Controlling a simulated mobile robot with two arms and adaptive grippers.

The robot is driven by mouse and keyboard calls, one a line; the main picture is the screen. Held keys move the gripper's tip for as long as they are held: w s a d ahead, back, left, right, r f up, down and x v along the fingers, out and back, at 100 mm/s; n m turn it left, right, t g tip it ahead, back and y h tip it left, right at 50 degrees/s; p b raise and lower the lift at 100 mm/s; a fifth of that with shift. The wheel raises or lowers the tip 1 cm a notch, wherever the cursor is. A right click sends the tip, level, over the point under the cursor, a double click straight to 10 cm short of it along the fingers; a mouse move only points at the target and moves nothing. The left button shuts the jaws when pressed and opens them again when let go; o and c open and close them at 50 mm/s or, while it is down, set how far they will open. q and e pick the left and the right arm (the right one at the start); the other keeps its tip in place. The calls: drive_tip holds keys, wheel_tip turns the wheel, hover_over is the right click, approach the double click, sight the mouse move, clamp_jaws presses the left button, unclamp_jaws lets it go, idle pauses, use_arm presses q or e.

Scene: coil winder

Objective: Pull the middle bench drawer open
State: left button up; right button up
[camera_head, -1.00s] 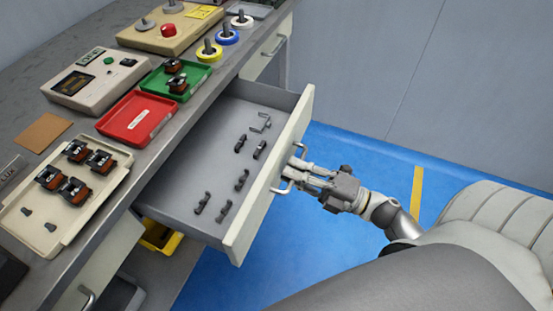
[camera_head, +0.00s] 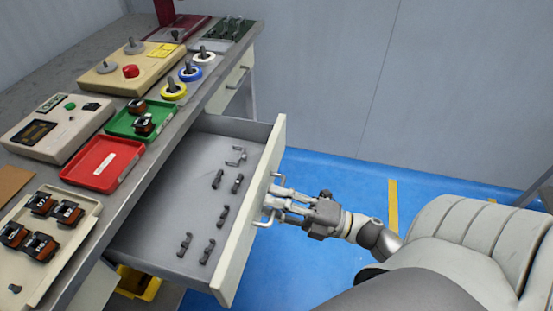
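The middle bench drawer (camera_head: 158,215) stands well out from the bench, with its grey inside and cream front panel (camera_head: 250,222) in view. Several small dark clips and a bent metal piece lie in it. The drawer's metal handle (camera_head: 266,217) is on the outer face of the front. My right gripper (camera_head: 279,198) reaches it from the right, and its fingers are closed around the middle of the handle, partly hiding it. My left gripper is not in view.
The bench top carries a green tray (camera_head: 118,124), a red tray (camera_head: 103,164), a cream tray (camera_head: 73,236) with dark parts, and control boxes. Another drawer front (camera_head: 231,84) is at the far end. A yellow bin (camera_head: 139,283) sits below. Blue floor beyond the drawer is clear.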

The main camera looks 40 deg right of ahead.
drive_tip(key=v, duration=1.2)
idle(0.3)
